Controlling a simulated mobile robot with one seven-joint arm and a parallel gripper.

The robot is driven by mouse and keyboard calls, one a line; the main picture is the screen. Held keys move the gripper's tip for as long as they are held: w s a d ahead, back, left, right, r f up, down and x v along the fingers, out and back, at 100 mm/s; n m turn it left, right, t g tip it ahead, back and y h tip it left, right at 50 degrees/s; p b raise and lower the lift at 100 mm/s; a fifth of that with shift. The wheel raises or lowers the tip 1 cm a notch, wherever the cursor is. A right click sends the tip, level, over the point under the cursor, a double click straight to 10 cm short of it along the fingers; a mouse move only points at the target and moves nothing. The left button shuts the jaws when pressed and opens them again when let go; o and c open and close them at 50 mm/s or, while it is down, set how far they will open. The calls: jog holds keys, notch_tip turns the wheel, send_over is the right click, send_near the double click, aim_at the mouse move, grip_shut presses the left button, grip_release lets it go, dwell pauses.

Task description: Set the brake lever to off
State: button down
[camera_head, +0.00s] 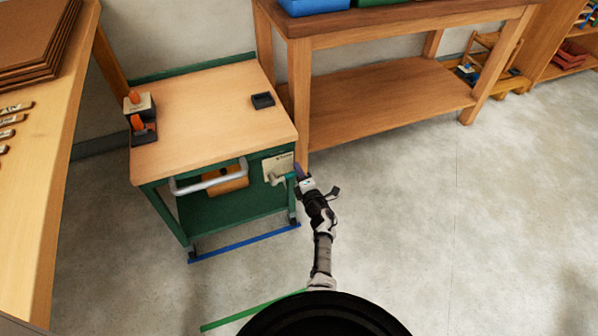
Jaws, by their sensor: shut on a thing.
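The brake lever (276,179) is a small pale grey handle on a cream plate (275,164) at the right end of a green cart's front. The plate carries small dark print, too small to read. My gripper (293,177) is at the cart's front right corner, shut on the lever's right end. My gripper hides that end of the lever, and I cannot tell which setting it is at. The cart (222,112) has a wooden top and a grey push handle (208,180) left of the plate.
On the cart top are a device with orange parts (140,115) and a small black tray (263,100). A blue line (245,243) and a green line (255,309) mark the floor. A bench (385,100) stands behind right. A table (40,190) stands left. Floor at right is clear.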

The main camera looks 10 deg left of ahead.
jog(key=shift+f, duration=0.1)
jog(key=c, duration=1.3)
grip_release()
jog(key=shift+c, duration=0.2)
jog(key=shift+s, duration=0.1)
jog(key=p+v, duration=0.7)
jog(key=v, duration=0.6)
jog(key=shift+s+d, duration=0.25)
jog(key=shift+d, duration=0.05)
